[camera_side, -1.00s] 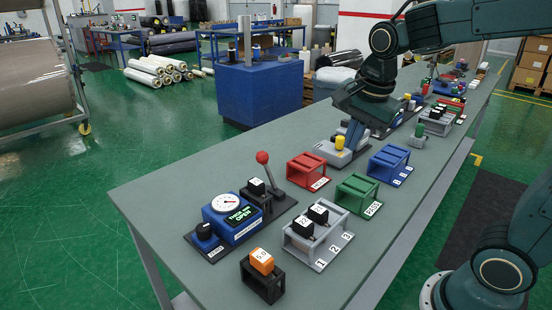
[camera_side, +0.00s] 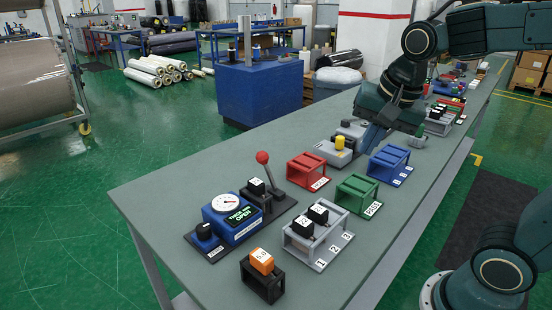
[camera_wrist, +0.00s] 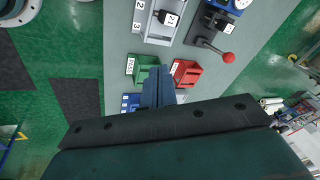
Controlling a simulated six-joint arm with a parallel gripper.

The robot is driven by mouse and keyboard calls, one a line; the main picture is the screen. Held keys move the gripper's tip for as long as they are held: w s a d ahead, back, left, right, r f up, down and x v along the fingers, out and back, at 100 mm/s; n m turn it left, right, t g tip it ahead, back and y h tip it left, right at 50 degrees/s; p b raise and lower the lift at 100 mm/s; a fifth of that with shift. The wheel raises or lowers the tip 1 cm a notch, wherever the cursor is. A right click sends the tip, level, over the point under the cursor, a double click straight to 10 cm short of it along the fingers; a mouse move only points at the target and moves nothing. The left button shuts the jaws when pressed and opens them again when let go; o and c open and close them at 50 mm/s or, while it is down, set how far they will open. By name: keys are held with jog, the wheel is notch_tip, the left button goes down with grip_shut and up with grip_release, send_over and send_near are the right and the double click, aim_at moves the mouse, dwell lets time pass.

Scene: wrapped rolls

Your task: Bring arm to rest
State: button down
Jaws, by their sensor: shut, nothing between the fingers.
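My gripper (camera_side: 367,145) is shut and empty. In the side view it points down over the far half of the bench (camera_side: 165,190), between the grey block with a yellow knob (camera_side: 334,152) and the blue rack (camera_side: 389,163). In the wrist view its fingers (camera_wrist: 158,74) show together, with the green rack (camera_wrist: 143,66) on one side and the red rack (camera_wrist: 187,72) on the other. Whether the fingertips clear the bench top is hard to tell.
Nearer on the bench are a gauge station (camera_side: 232,217) with a red-knobbed lever (camera_side: 263,158), a grey numbered rack (camera_side: 316,238) holding black blocks, and a black holder (camera_side: 262,282) with an orange block. The bench's near left corner is clear.

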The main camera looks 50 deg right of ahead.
jog(key=s+a+f+n+t, duration=0.1)
jog(key=s+a+n, duration=0.1)
jog(key=s+n, duration=0.7)
jog(key=shift+a+n+t+y, duration=0.25)
jog(key=shift+n+t+y, duration=0.15)
jog(key=shift+n, duration=1.2)
